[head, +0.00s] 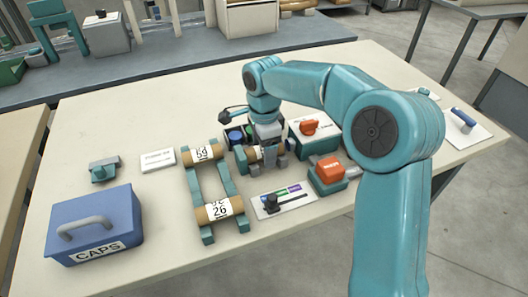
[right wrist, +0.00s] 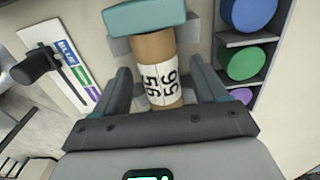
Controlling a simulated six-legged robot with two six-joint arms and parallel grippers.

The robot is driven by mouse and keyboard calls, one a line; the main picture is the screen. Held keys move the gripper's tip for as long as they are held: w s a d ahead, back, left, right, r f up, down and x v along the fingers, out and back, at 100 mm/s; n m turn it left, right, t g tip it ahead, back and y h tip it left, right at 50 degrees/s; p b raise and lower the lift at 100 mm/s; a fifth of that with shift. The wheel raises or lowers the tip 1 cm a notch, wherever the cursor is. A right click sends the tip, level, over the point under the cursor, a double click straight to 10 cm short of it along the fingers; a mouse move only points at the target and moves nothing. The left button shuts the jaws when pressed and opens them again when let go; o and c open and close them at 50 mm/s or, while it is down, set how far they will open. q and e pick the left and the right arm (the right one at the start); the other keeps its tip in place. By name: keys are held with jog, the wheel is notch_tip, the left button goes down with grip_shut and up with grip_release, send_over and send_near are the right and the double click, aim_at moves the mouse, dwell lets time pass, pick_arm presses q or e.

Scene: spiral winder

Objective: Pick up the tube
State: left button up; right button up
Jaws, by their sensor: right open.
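A brown cardboard tube (head: 250,154) with a white numbered label lies at the table's middle, partly hidden by my right gripper (head: 267,163). In the right wrist view the tube (right wrist: 156,48) runs between the two fingers of my right gripper (right wrist: 163,92). The fingers are open, one on each side of it, with gaps visible. A teal block (right wrist: 143,15) sits at the tube's far end. Two similar tubes, one at the back (head: 203,152) and one in front (head: 219,208), lie across a teal rack (head: 194,187). My left gripper is not in view.
A blue CAPS box (head: 95,226) stands at the front left. A slider panel (head: 281,200) and an orange-topped teal box (head: 327,172) stand close to the right gripper. Another teal box with an orange knob (head: 313,133) is behind. Coloured discs (right wrist: 244,63) sit beside the tube.

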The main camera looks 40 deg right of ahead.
jog(key=c, duration=1.1)
jog(key=shift+c, duration=0.2)
jog(key=shift+r, duration=0.15)
